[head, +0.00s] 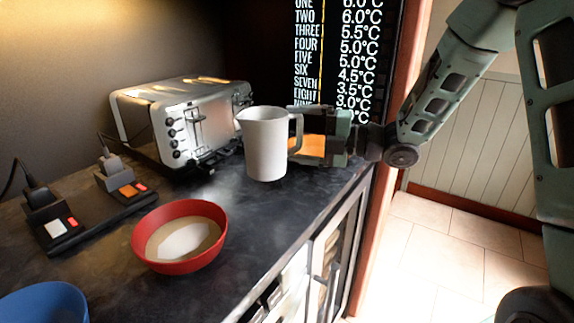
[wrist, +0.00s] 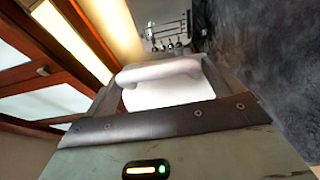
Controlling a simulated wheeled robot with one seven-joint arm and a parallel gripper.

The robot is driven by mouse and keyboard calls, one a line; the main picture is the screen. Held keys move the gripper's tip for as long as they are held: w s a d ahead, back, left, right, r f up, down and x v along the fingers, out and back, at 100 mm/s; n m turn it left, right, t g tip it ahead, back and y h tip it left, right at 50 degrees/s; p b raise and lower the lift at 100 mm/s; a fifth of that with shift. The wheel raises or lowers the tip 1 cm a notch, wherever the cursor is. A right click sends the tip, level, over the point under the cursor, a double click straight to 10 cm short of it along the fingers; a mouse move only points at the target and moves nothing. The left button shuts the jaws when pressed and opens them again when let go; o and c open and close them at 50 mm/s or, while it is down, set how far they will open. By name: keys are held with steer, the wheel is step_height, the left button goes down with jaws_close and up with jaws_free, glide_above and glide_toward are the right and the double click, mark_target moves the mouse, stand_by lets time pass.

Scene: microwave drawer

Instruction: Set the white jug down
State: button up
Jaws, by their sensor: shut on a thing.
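The white jug (head: 266,145) is upright over the dark counter (head: 240,245), to the right of the toaster. Its handle points right, toward my gripper (head: 300,137). My gripper comes in from the right and is shut on the jug at its handle side. The jug's base is close to the counter; I cannot tell whether it touches. In the wrist view the white jug (wrist: 170,88) fills the space between the fingers, and its far side is hidden.
A silver toaster (head: 190,120) stands left of and behind the jug. A red bowl (head: 182,262) with pale contents is in front, a blue bowl (head: 42,305) at the lower left. Plugged sockets (head: 95,213) sit at left. The counter's right edge runs close by the jug.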

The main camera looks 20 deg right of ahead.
steer(key=shift+f, duration=2.7)
steer(key=shift+f, duration=0.2)
steer(key=o, duration=1.3)
steer(key=shift+r, duration=0.1)
steer(key=shift+r, duration=0.2)
steer(key=b+v, duration=0.1)
steer(key=v, duration=1.1)
steer(key=shift+f+b, duration=0.15)
steer(key=shift+b, duration=0.15)
